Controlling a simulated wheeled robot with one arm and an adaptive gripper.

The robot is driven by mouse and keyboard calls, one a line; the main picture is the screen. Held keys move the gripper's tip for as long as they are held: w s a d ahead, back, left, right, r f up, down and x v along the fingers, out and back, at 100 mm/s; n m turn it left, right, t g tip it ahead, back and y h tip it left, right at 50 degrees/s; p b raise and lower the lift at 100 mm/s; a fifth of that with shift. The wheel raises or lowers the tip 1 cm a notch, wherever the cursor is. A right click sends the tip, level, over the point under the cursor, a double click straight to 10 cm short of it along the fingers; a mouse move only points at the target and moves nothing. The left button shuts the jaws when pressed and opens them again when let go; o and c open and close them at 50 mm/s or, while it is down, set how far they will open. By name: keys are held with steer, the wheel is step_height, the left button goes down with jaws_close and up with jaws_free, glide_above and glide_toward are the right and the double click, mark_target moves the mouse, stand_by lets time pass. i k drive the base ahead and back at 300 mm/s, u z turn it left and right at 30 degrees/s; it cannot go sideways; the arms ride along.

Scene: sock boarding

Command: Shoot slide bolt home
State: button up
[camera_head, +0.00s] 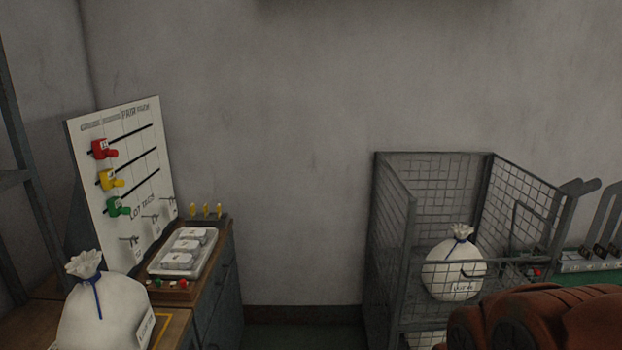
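No slide bolt can be made out for certain in this view. A grey wire-mesh cage (393,215) stands at the right, with an open top and a low front rail. Inside it sits a tied white sack (455,268) with a blue cord and a label. Small dark fittings and a red spot show near the cage's right side, too small to identify. My gripper is not clearly seen. A large reddish-brown rounded form at the bottom right hides the cage's lower right part.
At the left, a cabinet (218,270) bears a tray (160,265) of white packs and another tied sack (102,315). A white board (90,185) with red, yellow and green sliders stands behind. Floor (300,336) shows between cabinet and cage. A green surface lies far right.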

mark_target(538, 272)
steer(key=z, duration=1.3)
steer(key=k, duration=0.65)
steer(key=u, duration=0.05)
steer(key=i, duration=1.25)
steer(key=u, duration=0.75)
